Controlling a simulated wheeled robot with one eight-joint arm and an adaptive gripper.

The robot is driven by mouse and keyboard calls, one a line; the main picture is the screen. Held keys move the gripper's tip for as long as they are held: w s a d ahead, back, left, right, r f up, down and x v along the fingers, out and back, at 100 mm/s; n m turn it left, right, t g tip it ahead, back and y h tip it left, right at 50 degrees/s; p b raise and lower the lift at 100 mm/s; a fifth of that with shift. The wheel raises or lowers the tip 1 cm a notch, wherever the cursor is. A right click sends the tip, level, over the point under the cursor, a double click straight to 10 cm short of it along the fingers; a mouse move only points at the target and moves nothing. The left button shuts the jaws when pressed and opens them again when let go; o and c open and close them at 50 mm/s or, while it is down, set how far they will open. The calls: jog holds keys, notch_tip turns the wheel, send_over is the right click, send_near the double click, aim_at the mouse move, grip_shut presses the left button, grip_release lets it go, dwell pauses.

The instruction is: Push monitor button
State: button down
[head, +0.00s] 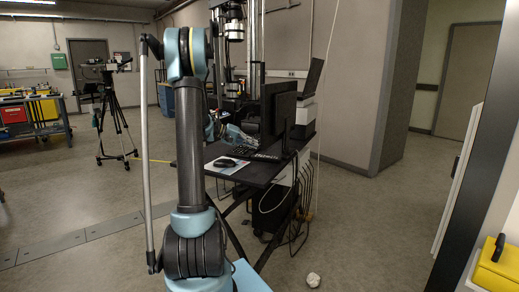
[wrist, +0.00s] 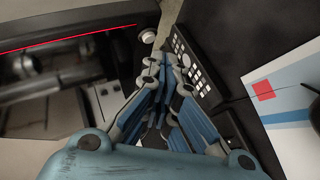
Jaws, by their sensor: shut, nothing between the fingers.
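The monitor (head: 278,112) stands on the black desk, seen nearly edge-on in the head view. In the wrist view a dark screen-like panel (wrist: 65,65) with a thin red line fills the left, apparently the monitor. A small pale round knob-like part (wrist: 148,37) lies just beyond my fingertips; I cannot tell whether it is the button. My gripper (wrist: 160,65) is shut and empty, between the panel and the keyboard (wrist: 192,65). I cannot tell whether it touches anything.
The black desk (head: 248,178) carries a mouse (head: 224,163) on a sheet, which also shows as paper (wrist: 290,100) at the wrist view's right. Cables hang below the desk. A tripod (head: 116,120) stands left. A yellow case (head: 498,264) is at the right edge.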

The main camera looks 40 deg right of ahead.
jog(key=shift+s+d, duration=0.1)
jog(key=shift+s, duration=0.05)
dwell(0.3)
jog(key=shift+s+d, duration=0.15)
jog(key=shift+s, duration=0.15)
jog(key=shift+s+d, duration=0.15)
jog(key=shift+s, duration=0.15)
dwell(0.8)
jog(key=shift+w, duration=0.1)
jog(key=shift+w+a, duration=0.4)
jog(key=shift+w, duration=0.2)
dwell(0.4)
jog(key=shift+w+a, duration=0.4)
jog(key=shift+w, duration=0.3)
jog(key=shift+w+a, duration=0.45)
jog(key=shift+w, duration=0.3)
jog(key=shift+w+a, duration=0.4)
jog(key=shift+w, duration=0.3)
